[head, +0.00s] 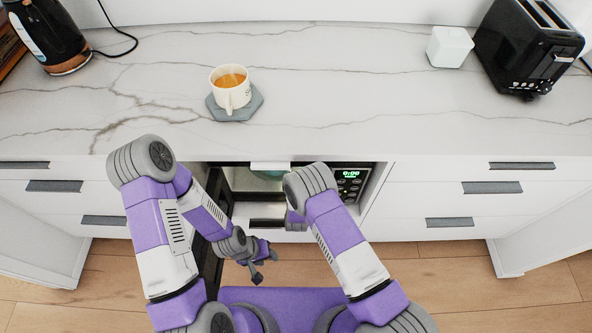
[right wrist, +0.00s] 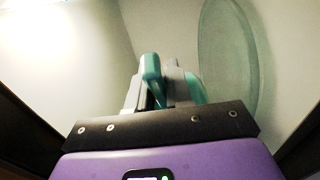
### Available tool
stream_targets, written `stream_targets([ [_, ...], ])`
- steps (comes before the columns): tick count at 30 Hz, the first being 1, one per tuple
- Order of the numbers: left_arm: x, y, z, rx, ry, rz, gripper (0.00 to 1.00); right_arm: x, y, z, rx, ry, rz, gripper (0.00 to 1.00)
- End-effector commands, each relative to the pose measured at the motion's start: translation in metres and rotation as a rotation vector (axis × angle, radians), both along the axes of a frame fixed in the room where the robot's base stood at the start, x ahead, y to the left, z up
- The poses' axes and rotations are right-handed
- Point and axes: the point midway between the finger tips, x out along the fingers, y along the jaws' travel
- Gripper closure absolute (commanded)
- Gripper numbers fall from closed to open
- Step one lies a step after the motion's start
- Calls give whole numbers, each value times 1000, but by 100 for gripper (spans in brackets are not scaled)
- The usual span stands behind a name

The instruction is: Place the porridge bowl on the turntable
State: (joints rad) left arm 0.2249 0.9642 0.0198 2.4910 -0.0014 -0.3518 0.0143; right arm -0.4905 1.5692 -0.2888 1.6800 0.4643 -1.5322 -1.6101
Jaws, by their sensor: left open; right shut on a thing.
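The teal porridge bowl (right wrist: 151,69) shows in the right wrist view as narrow pieces of its wall around my right fingers. My right gripper (right wrist: 166,92) is shut on it inside the microwave. The turntable (right wrist: 229,60) is a pale greenish glass disc to the right of the bowl in that view. I cannot tell whether bowl and turntable touch. In the head view my right arm hides the right gripper, and only a teal patch shows in the microwave opening. My left gripper (head: 256,273) is open and empty, low in front of the microwave.
The microwave (head: 350,184) sits below the counter, its dark door (head: 211,235) open at the left beside my left arm. On the counter (head: 340,90) stand a mug (head: 230,93) on a grey coaster (head: 250,107), a kettle (head: 47,32), a white block (head: 449,47) and a toaster (head: 528,45).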

Motion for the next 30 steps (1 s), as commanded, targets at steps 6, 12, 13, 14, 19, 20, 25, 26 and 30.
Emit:
stream_targets([
  [6, 0, 0, -25, 0, 0, 0, 57, 1, -2, -34, 3, -4, -5, 100],
  [12, 0, 0, -24, 0, 0, 0, 57, 2, -2, -35, 3, -6, -4, 100],
  [13, 0, 0, -24, 0, 0, 0, 57, 2, -2, -34, 3, -6, -4, 100],
  [14, 0, 0, -24, 0, 0, 0, 57, 2, -2, -34, 3, -6, -4, 100],
  [19, 0, 0, -24, 0, -1, 0, 57, 2, -2, -38, 2, -5, -3, 100],
  [20, 0, 0, -24, 0, 0, 0, 57, 2, -2, -39, 2, -5, -4, 100],
  [25, 0, 0, -24, 0, 0, 0, 57, 2, -2, -43, 0, 0, -4, 73],
  [26, 0, 0, -24, 0, 0, 0, 57, 2, -2, -43, 0, 0, -4, 68],
  [30, 0, 0, -24, 0, 0, 0, 57, 1, -2, -43, 0, 0, -4, 55],
])
